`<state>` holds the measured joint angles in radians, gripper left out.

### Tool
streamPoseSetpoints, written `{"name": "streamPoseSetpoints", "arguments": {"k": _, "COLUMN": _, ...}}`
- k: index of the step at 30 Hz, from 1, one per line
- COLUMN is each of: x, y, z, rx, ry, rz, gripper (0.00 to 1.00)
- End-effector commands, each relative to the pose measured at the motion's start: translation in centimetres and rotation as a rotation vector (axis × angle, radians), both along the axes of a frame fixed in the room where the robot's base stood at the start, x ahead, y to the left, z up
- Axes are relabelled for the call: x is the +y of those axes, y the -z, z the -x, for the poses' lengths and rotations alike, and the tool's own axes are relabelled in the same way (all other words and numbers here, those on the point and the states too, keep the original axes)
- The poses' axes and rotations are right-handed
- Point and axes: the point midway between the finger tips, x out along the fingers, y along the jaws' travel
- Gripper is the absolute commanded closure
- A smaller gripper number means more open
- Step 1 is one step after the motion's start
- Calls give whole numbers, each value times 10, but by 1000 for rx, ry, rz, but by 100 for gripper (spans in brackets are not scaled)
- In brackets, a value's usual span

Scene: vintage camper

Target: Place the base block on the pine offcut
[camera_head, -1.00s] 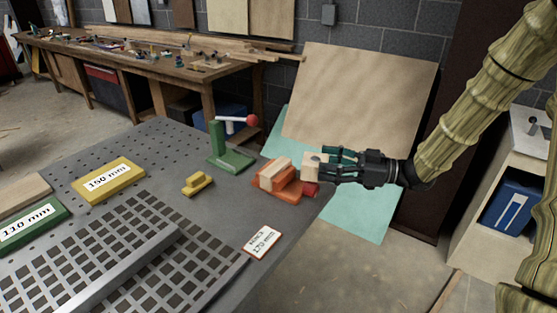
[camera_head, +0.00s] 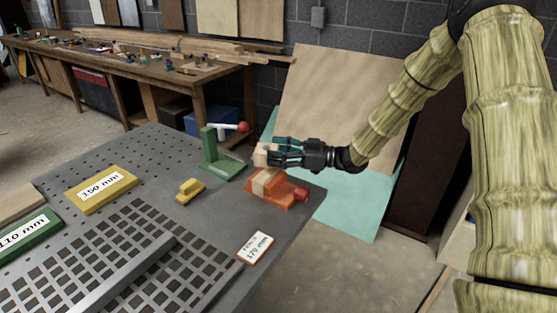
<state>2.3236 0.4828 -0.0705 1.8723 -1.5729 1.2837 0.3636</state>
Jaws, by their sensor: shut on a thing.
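My gripper (camera_head: 276,155) is shut on a small pale wooden block, which I take for the base block (camera_head: 261,155). It holds the block just above or behind the orange vise (camera_head: 284,195), at the far right corner of the grey workbench. A pale wooden piece, perhaps the pine offcut (camera_head: 262,183), sits in the orange vise. I cannot tell whether the held block touches it. The gripper partly hides the block. Another pale wooden board (camera_head: 14,203) lies at the left edge of the view.
A green toggle clamp (camera_head: 212,158) with a red knob stands close left of my gripper. A small yellow piece (camera_head: 189,190), the yellow 150 mm block (camera_head: 101,189), the green 110 mm block (camera_head: 28,234) and a white label (camera_head: 255,247) lie on the bench.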

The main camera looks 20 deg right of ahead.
Motion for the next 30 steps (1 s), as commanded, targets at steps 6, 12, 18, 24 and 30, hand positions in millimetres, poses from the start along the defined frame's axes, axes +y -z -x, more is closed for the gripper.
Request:
{"name": "streamPoseSetpoints", "arguments": {"k": 6, "x": -1, "y": 22, "z": -1, "rx": 2, "ry": 2, "rz": -1, "gripper": 68}}
{"name": "streamPoseSetpoints", "arguments": {"k": 12, "x": 0, "y": 33, "z": -1, "rx": 0, "ry": 1, "rz": -1, "gripper": 68}}
{"name": "streamPoseSetpoints", "arguments": {"k": 18, "x": 0, "y": 35, "z": -1, "rx": -1, "ry": 0, "rz": 0, "gripper": 68}}
{"name": "streamPoseSetpoints", "arguments": {"k": 24, "x": 0, "y": 38, "z": 0, "rx": 0, "ry": 0, "rz": -1, "gripper": 68}}
{"name": "streamPoseSetpoints", "arguments": {"k": 30, "x": 0, "y": 38, "z": 0, "rx": 0, "ry": 1, "rz": 0, "gripper": 20}}
